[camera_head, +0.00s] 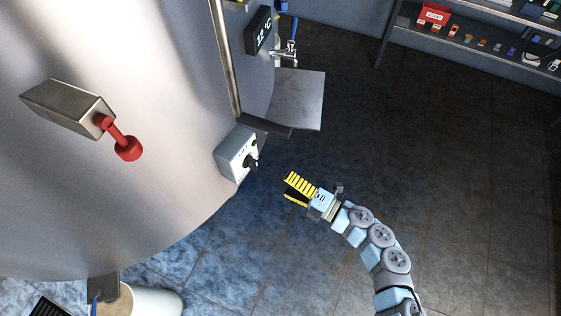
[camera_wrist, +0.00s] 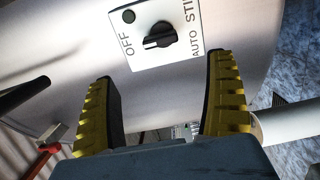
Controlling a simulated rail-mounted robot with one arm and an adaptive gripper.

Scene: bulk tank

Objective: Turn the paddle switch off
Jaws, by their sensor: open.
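The paddle switch is a black rotary knob (camera_wrist: 160,37) on a pale plate (camera_wrist: 143,60) marked OFF, AUTO and a partly cut-off STI. A small dark green lamp (camera_wrist: 128,16) sits beside the OFF mark. The knob's grip lies almost level across the wrist picture; I cannot tell for sure which mark it points to. In the head view the switch box (camera_head: 233,152) is on the tank's side, with the knob (camera_head: 252,161) facing my gripper. My gripper (camera_head: 288,188) is open and empty, to the right of the knob and apart from it. Its yellow fingers (camera_wrist: 160,68) stand below the knob in the wrist view.
A red lever (camera_head: 128,148) sticks out from a metal box on the steel tank (camera_head: 120,205). A temperature display (camera_head: 262,29), a tap (camera_head: 287,54) and a metal shelf (camera_head: 303,98) lie beyond the switch.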

